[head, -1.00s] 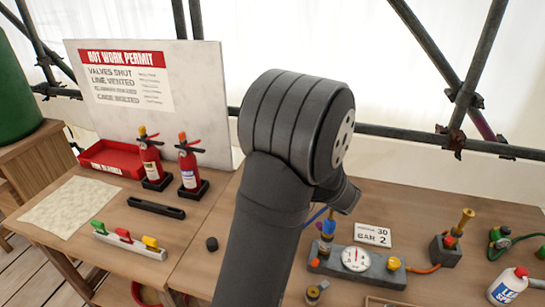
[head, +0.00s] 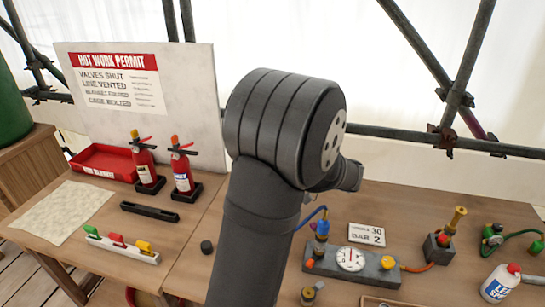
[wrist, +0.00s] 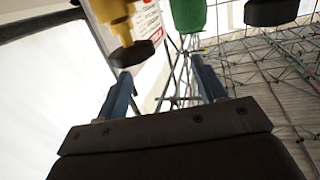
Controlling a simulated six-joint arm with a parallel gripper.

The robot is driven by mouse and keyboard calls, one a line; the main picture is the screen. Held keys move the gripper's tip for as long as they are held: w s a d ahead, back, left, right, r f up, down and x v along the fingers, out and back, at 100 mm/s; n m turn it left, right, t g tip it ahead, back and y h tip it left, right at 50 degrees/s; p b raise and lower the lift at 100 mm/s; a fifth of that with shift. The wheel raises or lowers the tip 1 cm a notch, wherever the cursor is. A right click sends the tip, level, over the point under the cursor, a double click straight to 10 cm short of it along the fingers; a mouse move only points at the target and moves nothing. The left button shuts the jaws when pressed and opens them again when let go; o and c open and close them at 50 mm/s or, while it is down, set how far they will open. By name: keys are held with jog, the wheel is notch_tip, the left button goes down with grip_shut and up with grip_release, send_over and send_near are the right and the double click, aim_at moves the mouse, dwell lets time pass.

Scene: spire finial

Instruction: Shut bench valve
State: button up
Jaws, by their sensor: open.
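A dark manifold block (head: 320,264) sits on the bench with a white dial gauge (head: 350,259), a blue fitting (head: 321,231) and orange-yellow knobs. A separate dark block (head: 438,247) to its right carries a brass and red fitting (head: 456,221). I cannot tell which of these is the bench valve. My gripper (wrist: 161,68) is open in the wrist view, with blue fingers apart and nothing between them. A yellow part with a black round end (wrist: 130,54) shows near the left finger; whether it touches is unclear. In the head view my arm hides the gripper.
Two red extinguishers (head: 182,171) stand before the permit board (head: 140,105). A strip with coloured handles (head: 121,246) and a black bar (head: 150,213) lie left. A white bottle (head: 499,283) and a green-hosed fitting (head: 493,236) stand right. Scaffold poles run behind.

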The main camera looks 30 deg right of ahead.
notch_tip(320, 180, up, 17)
jog(key=w+n+g+h, duration=0.3)
jog(key=g+h, duration=0.5)
jog(key=g, duration=0.7)
jog(key=f, duration=1.1)
jog(key=d+f, duration=0.1)
jog(key=f, duration=0.5)
jog(key=shift+s+f, duration=0.15)
jog(key=shift+f, duration=0.2)
jog(key=c, duration=1)
